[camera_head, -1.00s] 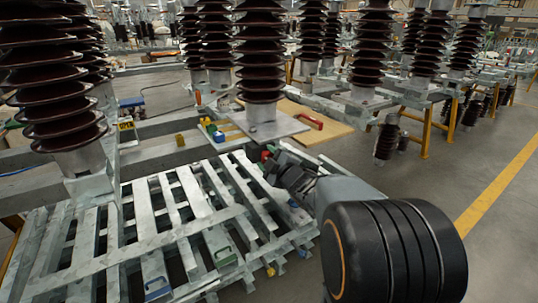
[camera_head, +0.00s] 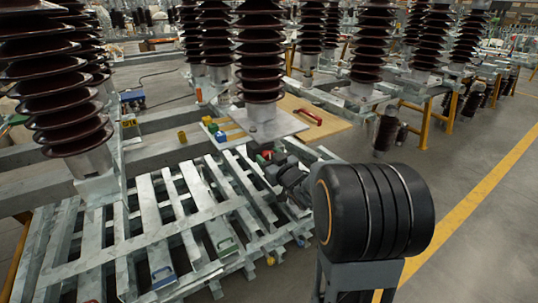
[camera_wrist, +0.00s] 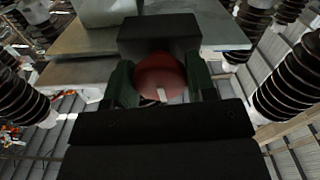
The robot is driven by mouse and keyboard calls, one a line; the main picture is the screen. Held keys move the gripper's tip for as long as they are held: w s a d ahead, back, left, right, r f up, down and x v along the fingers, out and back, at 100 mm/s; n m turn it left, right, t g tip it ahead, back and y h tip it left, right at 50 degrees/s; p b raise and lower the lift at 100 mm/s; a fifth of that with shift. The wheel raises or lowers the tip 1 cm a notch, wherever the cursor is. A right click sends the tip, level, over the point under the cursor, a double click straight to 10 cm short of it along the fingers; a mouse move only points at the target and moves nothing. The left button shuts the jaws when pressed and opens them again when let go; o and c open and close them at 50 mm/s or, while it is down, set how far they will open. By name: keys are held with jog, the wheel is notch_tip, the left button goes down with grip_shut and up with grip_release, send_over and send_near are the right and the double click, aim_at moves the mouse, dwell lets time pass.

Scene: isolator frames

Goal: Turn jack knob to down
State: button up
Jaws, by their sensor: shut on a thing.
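The jack knob (camera_wrist: 160,78) is round and red with a short white mark. In the wrist view the mark sits low on its face, pointing toward the bottom of the picture. My gripper (camera_wrist: 161,84) has its dark green fingers on the left and right sides of the knob, shut on it. A black block (camera_wrist: 158,34) is just beyond the knob. In the head view the knob (camera_head: 266,154) is a small red spot below the front insulator's plate, with my gripper (camera_head: 275,160) at it. Most of the knob is hidden there.
A slatted metal pallet (camera_head: 145,205) lies left of my arm. Brown ribbed insulators (camera_head: 260,60) stand behind and above. A wooden board (camera_head: 330,128) bears a red-handled item (camera_head: 308,117). Open floor with a yellow line (camera_head: 480,205) is at right.

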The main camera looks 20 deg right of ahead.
jog(key=shift+m, duration=0.6)
jog(key=shift+p, duration=0.3)
jog(key=o, duration=0.9)
jog(key=shift+s+d+b, duration=0.25)
jog(key=shift+s+b, duration=0.9)
jog(key=shift+s, duration=1.15)
jog(key=shift+s+d+b, duration=0.3)
jog(key=shift+s+b, duration=0.9)
jog(key=shift+s, duration=1.05)
jog(key=shift+s+d+b, duration=0.25)
jog(key=shift+s+b, duration=0.9)
jog(key=shift+s, duration=1.15)
